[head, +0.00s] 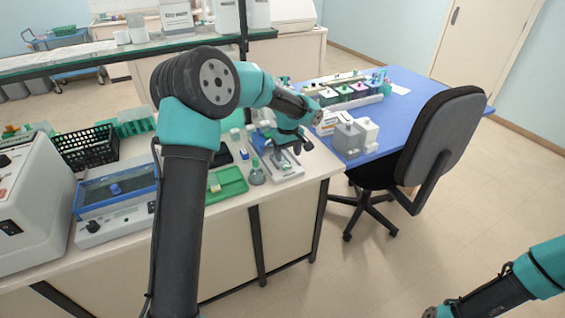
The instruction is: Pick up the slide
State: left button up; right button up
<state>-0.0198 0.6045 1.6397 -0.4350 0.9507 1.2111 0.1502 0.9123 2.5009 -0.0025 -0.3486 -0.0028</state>
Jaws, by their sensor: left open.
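My left gripper (290,148) is open and points down near the right end of the white lab bench. It is above or just behind a small white tray-like holder (287,172); I cannot tell whether it touches it. The slide is too small or hidden to make out from here. My right arm comes in at the lower right, over the floor, and its gripper is not in view.
A glass flask (257,175) and a green tray (228,183) stand left of the holder. A blue table (405,85) with staining jars and an office chair (440,140) stand right.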

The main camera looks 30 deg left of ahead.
aim_at(288, 167)
pick_arm(q)
jog(key=shift+s+d+f, duration=0.1)
jog(key=shift+f, duration=1.2)
jog(key=shift+d+f, duration=0.1)
jog(key=shift+f, duration=1.2)
jog(key=shift+c, duration=0.4)
jog(key=c, duration=1)
jog(key=shift+o, duration=0.2)
jog(key=shift+r, duration=0.1)
jog(key=shift+r, duration=1.85)
jog(key=s+d, duration=0.3)
jog(key=s, duration=0.4)
jog(key=s+d+r, duration=0.1)
jog(key=s+d, duration=0.3)
jog(key=s, duration=0.3)
jog(key=shift+s, duration=0.25)
